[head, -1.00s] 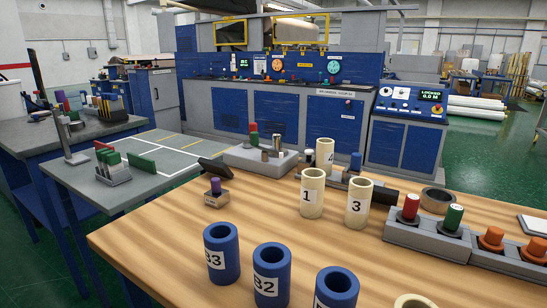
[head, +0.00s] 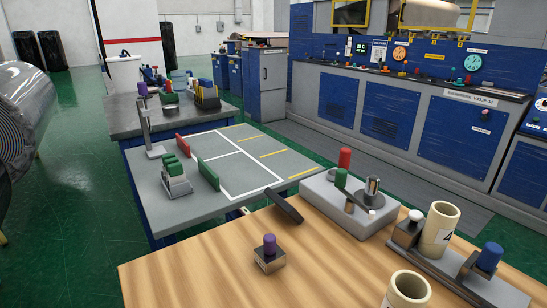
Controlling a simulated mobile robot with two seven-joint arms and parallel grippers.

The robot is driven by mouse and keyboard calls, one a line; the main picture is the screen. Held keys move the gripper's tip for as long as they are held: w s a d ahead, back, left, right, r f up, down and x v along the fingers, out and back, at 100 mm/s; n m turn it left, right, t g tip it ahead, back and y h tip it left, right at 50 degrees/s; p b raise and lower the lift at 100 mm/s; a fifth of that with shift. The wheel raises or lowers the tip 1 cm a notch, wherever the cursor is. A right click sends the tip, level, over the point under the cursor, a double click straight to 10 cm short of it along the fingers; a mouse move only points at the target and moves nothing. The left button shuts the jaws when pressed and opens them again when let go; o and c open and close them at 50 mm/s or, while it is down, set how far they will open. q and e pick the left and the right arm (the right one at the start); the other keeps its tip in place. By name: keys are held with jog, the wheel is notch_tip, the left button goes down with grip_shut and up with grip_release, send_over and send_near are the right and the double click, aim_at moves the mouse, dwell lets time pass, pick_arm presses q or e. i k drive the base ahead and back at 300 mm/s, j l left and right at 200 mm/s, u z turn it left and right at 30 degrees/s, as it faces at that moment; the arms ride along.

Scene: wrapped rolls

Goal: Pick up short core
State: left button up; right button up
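A cream hollow core (head: 440,232) marked 4 stands upright in a grey metal holder (head: 462,268) at the right of the wooden table. A second cream core (head: 406,290) stands in front of it, cut off by the bottom edge. I cannot tell which of these, if either, is the short core. Neither of my grippers is in view.
A grey block (head: 350,206) with red and green knobs and a metal cylinder stands at the wooden table's back edge. A small purple-knobbed block (head: 268,255) stands alone, with bare wood (head: 200,272) around it. A grey side table (head: 222,205) with marked lines lies beyond.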

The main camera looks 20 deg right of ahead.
aim_at(440, 224)
jog(key=i+l+u, duration=0.1)
jog(key=l+u, duration=0.3)
jog(key=l, duration=0.15)
jog(key=l+u, duration=0.4)
jog(key=l, duration=0.15)
jog(key=l+u, duration=0.45)
jog(key=k+l+u, duration=0.2)
jog(key=l+u, duration=0.2)
jog(key=l, duration=0.25)
jog(key=k+l+u, duration=0.2)
jog(key=l+u, duration=0.2)
jog(key=k+l+u, duration=0.6)
jog(key=l+u, duration=0.2)
jog(key=k+l+u, duration=0.3)
jog(key=u, duration=0.15)
jog(key=k, duration=0.05)
